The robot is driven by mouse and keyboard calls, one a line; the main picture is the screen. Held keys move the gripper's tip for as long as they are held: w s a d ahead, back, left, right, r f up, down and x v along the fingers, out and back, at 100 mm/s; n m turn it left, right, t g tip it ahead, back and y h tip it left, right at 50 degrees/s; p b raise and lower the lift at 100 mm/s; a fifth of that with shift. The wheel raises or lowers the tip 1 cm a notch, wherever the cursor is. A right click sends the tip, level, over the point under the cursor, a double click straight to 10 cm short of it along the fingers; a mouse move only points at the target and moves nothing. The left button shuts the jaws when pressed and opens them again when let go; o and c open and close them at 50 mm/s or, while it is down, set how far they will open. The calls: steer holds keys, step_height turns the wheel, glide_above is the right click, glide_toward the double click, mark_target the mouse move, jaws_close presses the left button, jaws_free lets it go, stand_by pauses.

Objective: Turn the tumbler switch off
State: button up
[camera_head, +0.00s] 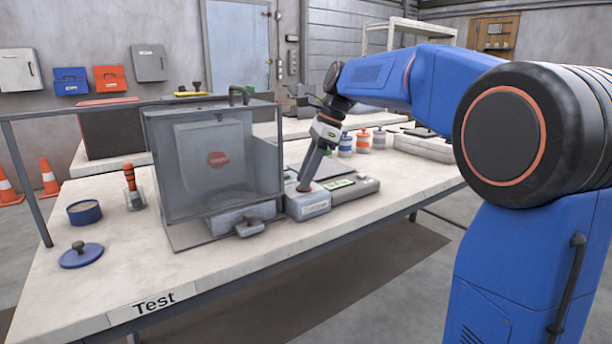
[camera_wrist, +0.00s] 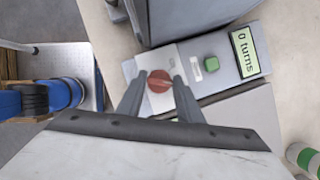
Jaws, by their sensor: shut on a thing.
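The red round knob (camera_wrist: 159,81), which looks like the tumbler switch, sits on a light grey control box (camera_wrist: 185,90). My gripper (camera_wrist: 158,84) has its two dark fingers closed on either side of the knob. In the head view my gripper (camera_head: 304,187) points down onto the control box (camera_head: 308,207), and its fingertips hide most of the knob. A green button (camera_wrist: 211,64) and a display (camera_wrist: 241,53) reading "0 turns" are beside the knob on the same unit.
A clear guarded enclosure (camera_head: 215,160) stands directly left of the control box. The table's front strip is clear.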

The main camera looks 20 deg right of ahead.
steer(key=n, duration=0.2)
steer(key=n+g, duration=0.2)
steer(key=n, duration=0.1)
steer(key=shift+w+n, duration=0.25)
steer(key=shift+n, duration=0.05)
steer(key=n+g, duration=0.1)
steer(key=n, duration=0.1)
steer(key=n+h, duration=0.1)
steer(key=n, duration=0.2)
steer(key=shift+w+a+g+h, duration=0.1)
steer(key=shift+g+h, duration=0.2)
steer(key=shift+g, duration=0.1)
steer(key=shift+n, duration=0.4)
steer(key=o, duration=1.1)
steer(key=shift+r, duration=0.15)
